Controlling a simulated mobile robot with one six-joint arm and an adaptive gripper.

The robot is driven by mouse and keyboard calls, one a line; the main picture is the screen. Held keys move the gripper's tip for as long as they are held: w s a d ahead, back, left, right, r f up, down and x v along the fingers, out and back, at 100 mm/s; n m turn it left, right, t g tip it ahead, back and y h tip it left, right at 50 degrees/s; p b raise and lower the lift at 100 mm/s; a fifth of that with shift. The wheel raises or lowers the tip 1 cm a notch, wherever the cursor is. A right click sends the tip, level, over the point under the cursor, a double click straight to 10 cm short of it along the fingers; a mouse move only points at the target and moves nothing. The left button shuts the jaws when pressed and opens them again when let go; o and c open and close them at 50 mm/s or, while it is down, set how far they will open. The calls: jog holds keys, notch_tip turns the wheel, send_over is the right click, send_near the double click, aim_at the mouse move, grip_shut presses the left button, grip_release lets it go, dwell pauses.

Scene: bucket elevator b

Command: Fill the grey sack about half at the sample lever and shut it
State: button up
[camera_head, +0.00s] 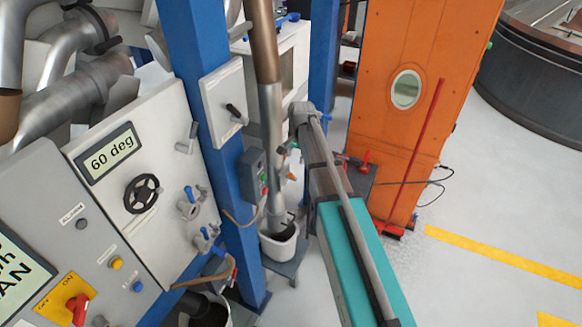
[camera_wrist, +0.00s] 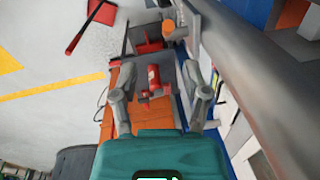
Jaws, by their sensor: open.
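My gripper (camera_wrist: 160,85) shows in the wrist view with its two grey fingers spread apart and nothing held between them. Beyond the fingers is a grey stand (camera_wrist: 188,72) with red parts (camera_wrist: 153,78) on it. I cannot make out a grey sack in either view. A lever with an orange handle (camera_head: 291,176) is beside the slanted pipe in the head view, but I cannot tell whether it is the sample lever. My teal and grey arm hides part of that area, and my fingers do not show clearly in the head view.
A white bucket (camera_head: 268,250) with dark contents stands under the pipe (camera_head: 273,150). A blue post (camera_head: 215,130) and a control panel (camera_head: 150,150) stand at left. An orange cabinet (camera_head: 425,60) stands behind. The floor at right, with a yellow line (camera_head: 490,258), is clear.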

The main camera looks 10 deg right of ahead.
aim_at(291, 175)
jog(key=shift+w+r+p, duration=0.35)
jog(key=shift+w+r, duration=0.3)
jog(key=shift+r, duration=0.15)
jog(key=shift+f, duration=0.15)
jog(key=f+b, duration=0.9)
jog(key=w+a+f+b, duration=0.1)
jog(key=f+b, duration=0.3)
jog(key=shift+a+f+b, duration=0.1)
jog(key=shift+f+b, duration=0.15)
jog(key=shift+b, duration=0.1)
dwell(0.3)
jog(key=shift+c, duration=0.3)
grip_shut()
